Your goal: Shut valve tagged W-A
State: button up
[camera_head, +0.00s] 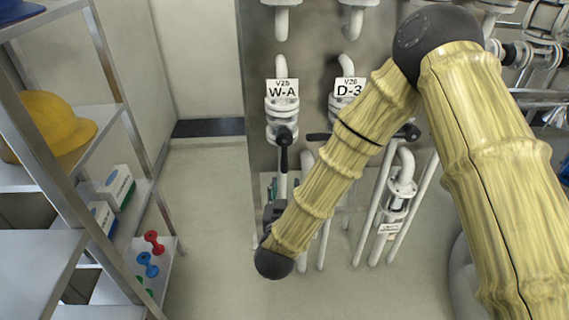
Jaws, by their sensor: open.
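The valve tagged W-A (281,109) is a white flanged valve on a vertical pipe against the grey panel. Its white tag (283,91) reads V25 W-A. Its black lever (284,150) shows in line with the pipe in this view. My gripper (271,196) is open, just below the lever and in front of the lower pipe. It is small in the picture and partly hidden by my wrist. I cannot tell whether it touches the lever.
The D-3 valve (346,106) stands close on the right; its black lever lies crosswise, partly behind my arm. More pipes and valves (403,186) are further right. A metal shelf (111,108) with helmets, boxes and dumbbells stands at the left. Floor (205,215) between is clear.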

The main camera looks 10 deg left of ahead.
aim_at(284, 160)
jog(key=shift+t+h, duration=0.3)
jog(key=shift+t, duration=0.1)
jog(key=w+r, duration=0.1)
jog(key=w, duration=0.2)
jog(key=w+a, duration=0.1)
jog(key=w, duration=0.3)
jog(key=w+a+r, duration=0.1)
jog(key=w, duration=0.3)
jog(key=shift+a+r+p, duration=0.2)
jog(key=shift+r+p, duration=0.15)
jog(key=shift+c, duration=0.2)
grip_shut()
